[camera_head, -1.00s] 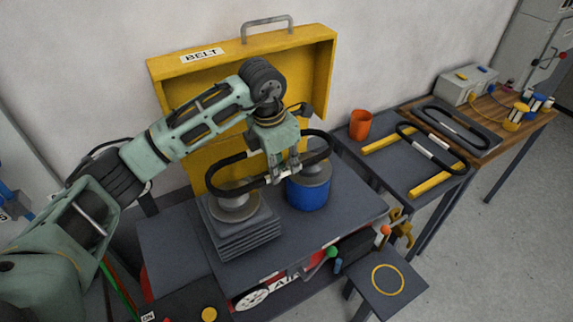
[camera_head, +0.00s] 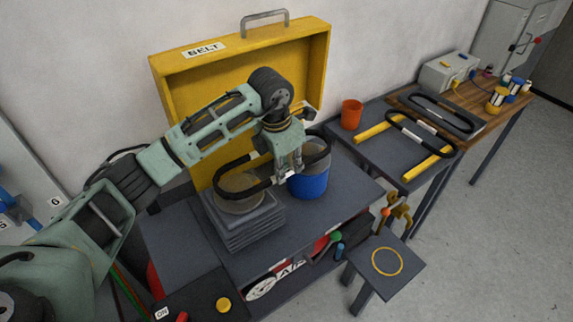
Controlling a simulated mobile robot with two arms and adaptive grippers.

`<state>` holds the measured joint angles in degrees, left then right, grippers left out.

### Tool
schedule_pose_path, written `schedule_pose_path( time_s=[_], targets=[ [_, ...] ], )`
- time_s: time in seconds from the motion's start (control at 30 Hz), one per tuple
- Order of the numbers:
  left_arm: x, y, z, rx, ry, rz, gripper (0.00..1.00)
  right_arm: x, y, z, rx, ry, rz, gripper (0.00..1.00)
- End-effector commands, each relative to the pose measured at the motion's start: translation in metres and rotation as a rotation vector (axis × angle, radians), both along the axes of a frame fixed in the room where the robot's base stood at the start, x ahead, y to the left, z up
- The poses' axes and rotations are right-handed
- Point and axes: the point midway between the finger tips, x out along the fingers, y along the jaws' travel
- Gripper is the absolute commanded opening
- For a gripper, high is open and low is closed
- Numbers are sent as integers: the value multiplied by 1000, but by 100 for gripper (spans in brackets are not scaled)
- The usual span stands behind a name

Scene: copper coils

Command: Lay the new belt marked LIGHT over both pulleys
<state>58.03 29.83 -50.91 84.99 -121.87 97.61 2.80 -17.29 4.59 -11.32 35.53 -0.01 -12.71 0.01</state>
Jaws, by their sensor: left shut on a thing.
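My left gripper (camera_head: 286,172) is shut on a black belt (camera_head: 231,162) with pale label patches, whose lettering is too small to read. The belt is a long level loop over the machine bench. Its left end is at the left pulley (camera_head: 240,204), a grey disc on a stepped grey block. Its right end is at the right pulley (camera_head: 317,160), a grey disc on a blue drum (camera_head: 308,187). The gripper hides part of the belt between the pulleys. I cannot tell whether the belt touches either pulley. My right gripper is not in view.
The open yellow cover marked BELT (camera_head: 240,50) stands behind the pulleys. A side table at the right holds an orange cup (camera_head: 351,115), yellow rails with another black belt (camera_head: 391,122) and a grey tray with a belt. A small stool (camera_head: 405,264) stands in front.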

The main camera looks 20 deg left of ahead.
Motion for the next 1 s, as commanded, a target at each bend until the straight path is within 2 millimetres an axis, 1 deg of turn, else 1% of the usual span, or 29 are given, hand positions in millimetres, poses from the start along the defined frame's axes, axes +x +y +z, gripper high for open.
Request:
schedule_pose_path(
  time_s=[0.03,0.13,0.27,0.53,0.97,1.0],
  targets=[
    [0,0,-4,-1,-1,0,0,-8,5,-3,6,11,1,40],
    [0,0,-9,-1,1,0,0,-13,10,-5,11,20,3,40],
    [0,0,-16,-1,1,0,0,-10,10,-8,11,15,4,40],
    [0,0,-29,0,0,-1,0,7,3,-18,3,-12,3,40],
    [0,0,-31,0,0,-1,0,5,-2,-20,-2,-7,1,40],
    [0,0,-31,0,0,-1,12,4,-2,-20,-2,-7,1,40]
  ],
)
